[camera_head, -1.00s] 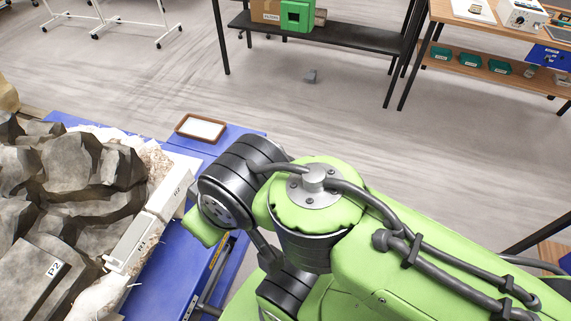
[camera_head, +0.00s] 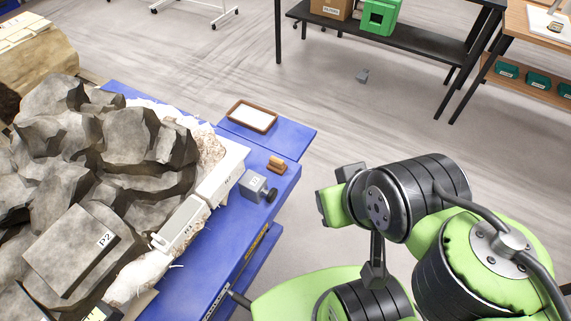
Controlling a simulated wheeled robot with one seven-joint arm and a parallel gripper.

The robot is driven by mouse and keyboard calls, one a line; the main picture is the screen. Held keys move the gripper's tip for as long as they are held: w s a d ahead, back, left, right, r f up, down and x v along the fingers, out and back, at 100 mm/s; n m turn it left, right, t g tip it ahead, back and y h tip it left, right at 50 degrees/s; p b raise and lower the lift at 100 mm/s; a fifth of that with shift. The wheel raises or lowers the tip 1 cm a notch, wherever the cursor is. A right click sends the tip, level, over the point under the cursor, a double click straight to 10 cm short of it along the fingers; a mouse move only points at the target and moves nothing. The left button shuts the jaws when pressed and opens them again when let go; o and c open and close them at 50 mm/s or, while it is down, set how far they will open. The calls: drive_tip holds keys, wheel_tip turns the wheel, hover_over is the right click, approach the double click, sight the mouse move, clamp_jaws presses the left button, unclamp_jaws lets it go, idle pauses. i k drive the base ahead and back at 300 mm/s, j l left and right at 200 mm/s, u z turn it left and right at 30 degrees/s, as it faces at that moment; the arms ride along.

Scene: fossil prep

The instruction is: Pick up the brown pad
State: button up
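A small brown pad (camera_head: 277,164) lies on the blue bench top (camera_head: 290,185) near its right edge, just behind a grey block with a dark round knob (camera_head: 257,187). It looks like a short, thick piece with a ridge on top. The end of my arm (camera_head: 335,192) is to the right of the bench, apart from the pad and nearer the camera. Dark and green parts show there, but I cannot make out the fingers or whether they hold anything.
A brown-rimmed tray with a white inside (camera_head: 252,115) lies at the bench's back corner. A large grey rock mass (camera_head: 90,150) with white labelled blocks (camera_head: 180,222) fills the left. A black shelf (camera_head: 400,35) stands behind.

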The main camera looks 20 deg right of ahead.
sight(276, 165)
drive_tip(key=i+u, duration=0.15)
drive_tip(key=u, duration=0.35)
drive_tip(key=i+l+u, duration=0.1)
drive_tip(key=u, duration=0.35)
drive_tip(key=i+l+u, duration=0.1)
drive_tip(key=l+u, duration=0.15)
drive_tip(key=u, duration=0.25)
drive_tip(key=l+u, duration=0.2)
drive_tip(key=u, duration=0.3)
drive_tip(key=i+l+u, duration=0.1)
drive_tip(key=l+u, duration=0.15)
drive_tip(key=u, duration=0.2)
